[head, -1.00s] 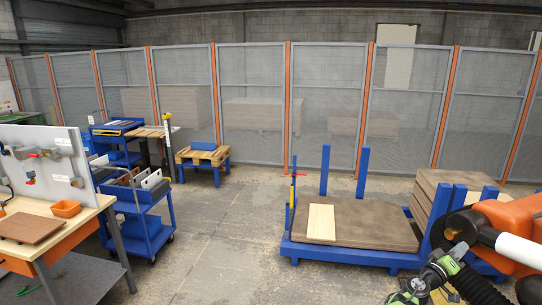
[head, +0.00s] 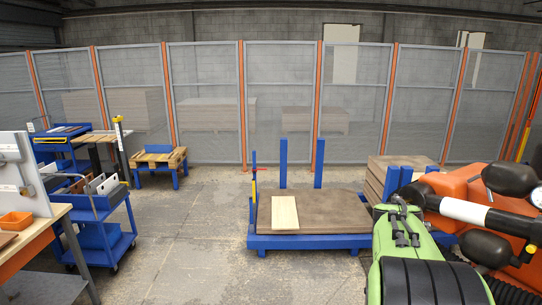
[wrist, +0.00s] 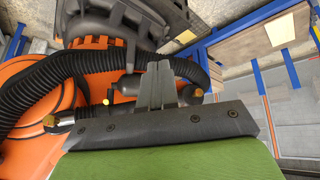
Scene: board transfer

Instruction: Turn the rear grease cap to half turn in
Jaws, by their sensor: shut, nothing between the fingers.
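I cannot make out the rear grease cap for certain in either view. My gripper (wrist: 159,68) shows in the wrist view as two grey fingers closed together, with nothing between them. In the head view my green and black arm stands at the lower right, in front of the blue pallet cart (head: 315,240); the fingertips cannot be clearly told there.
A brown board on the cart carries a pale board (head: 285,213). Stacked boards (head: 385,172) stand behind my arm. A blue trolley (head: 103,232) and a workbench (head: 60,213) with an orange bin (head: 15,221) are at left. Mesh fencing (head: 205,105) closes the back. The middle floor is clear.

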